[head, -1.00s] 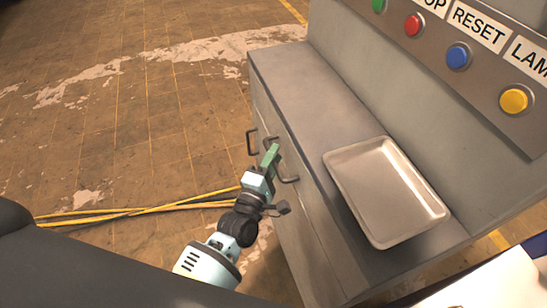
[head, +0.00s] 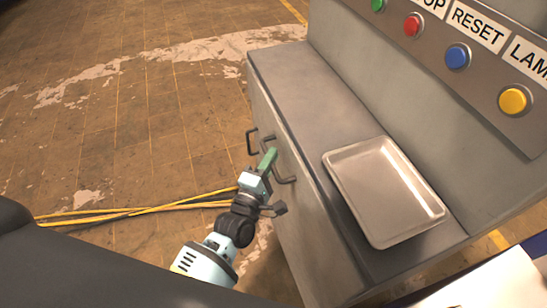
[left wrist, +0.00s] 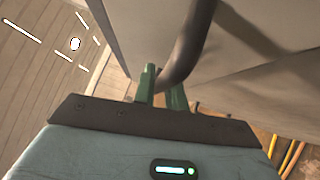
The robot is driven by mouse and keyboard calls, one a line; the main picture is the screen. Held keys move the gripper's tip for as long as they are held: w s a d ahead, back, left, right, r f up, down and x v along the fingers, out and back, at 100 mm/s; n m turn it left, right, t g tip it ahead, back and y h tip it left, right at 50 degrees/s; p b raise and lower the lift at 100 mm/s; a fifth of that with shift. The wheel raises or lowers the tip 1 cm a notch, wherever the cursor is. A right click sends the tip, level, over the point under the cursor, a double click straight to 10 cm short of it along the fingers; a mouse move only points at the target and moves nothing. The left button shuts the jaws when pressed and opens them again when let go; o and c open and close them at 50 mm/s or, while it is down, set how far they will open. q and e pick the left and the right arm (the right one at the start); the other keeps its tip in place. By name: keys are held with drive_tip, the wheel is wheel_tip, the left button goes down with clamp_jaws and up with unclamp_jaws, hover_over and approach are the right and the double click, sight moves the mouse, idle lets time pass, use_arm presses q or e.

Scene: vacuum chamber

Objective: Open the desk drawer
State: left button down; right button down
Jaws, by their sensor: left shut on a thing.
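The grey desk (head: 305,80) stands right of centre in the head view, and its drawer front (head: 305,205) faces left. In the left wrist view the dark curved handle (left wrist: 190,40) runs down between the green fingers (left wrist: 162,90). No clear gap shows above the drawer front. My right gripper is not in view.
A metal tray (head: 385,190) lies on the desk top. A panel with coloured buttons (head: 458,57) rises behind it. Yellow cables (head: 140,208) lie on the floor left of the desk. The tiled floor beyond them is clear.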

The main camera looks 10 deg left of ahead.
use_arm(q)
drive_tip(key=s+a, duration=0.6)
drive_tip(key=a, duration=0.3)
drive_tip(key=s+a, duration=0.6)
drive_tip(key=a, duration=0.3)
drive_tip(key=shift+p, duration=0.45)
drive_tip(key=c, duration=1.5)
unclamp_jaws()
drive_tip(key=shift+o, duration=0.2)
drive_tip(key=b+v, duration=0.1)
drive_tip(key=v, duration=0.7)
drive_tip(key=shift+d, duration=0.1)
